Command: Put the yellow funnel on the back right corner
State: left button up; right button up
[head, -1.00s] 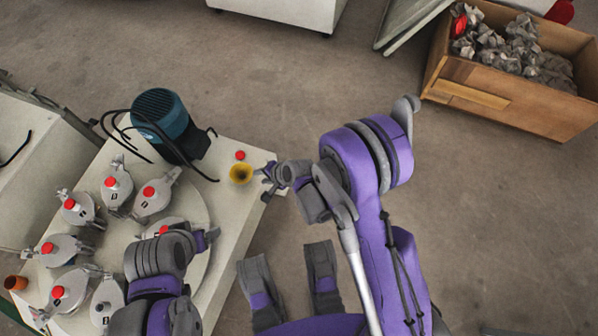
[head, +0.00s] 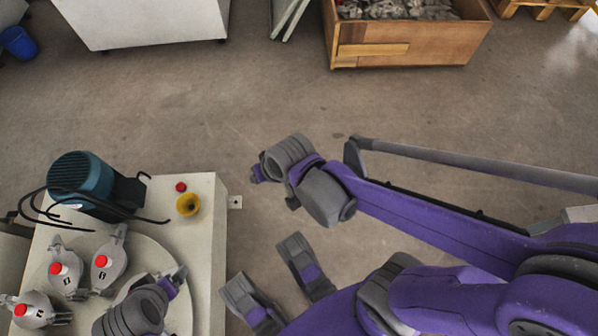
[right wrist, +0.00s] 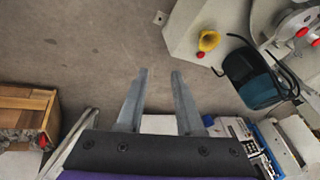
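The yellow funnel (head: 188,204) stands on the white machine table near its back right corner (head: 212,178), beside a red button (head: 181,187). The funnel also shows in the right wrist view (right wrist: 208,41). My right gripper (head: 256,175) is in the air over the floor, right of the table and apart from the funnel. In the right wrist view its two fingers (right wrist: 160,76) are spread with nothing between them. My left gripper (head: 180,276) is low over the round turntable; its fingers are too small and partly hidden to judge.
A teal motor (head: 82,184) with black cables stands left of the funnel. Several grey clamps with red caps (head: 101,262) sit on the round turntable (head: 176,312). A wooden crate (head: 400,42) and a white cabinet (head: 150,22) stand at the back. The floor between is clear.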

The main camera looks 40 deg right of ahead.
jog(key=s+d+r+n+h, duration=0.1)
jog(key=s+d, duration=0.3)
jog(key=s, duration=0.4)
jog(key=shift+s+d+r+n+h, duration=0.35)
jog(key=shift+r+n, duration=0.25)
jog(key=shift+n, duration=0.3)
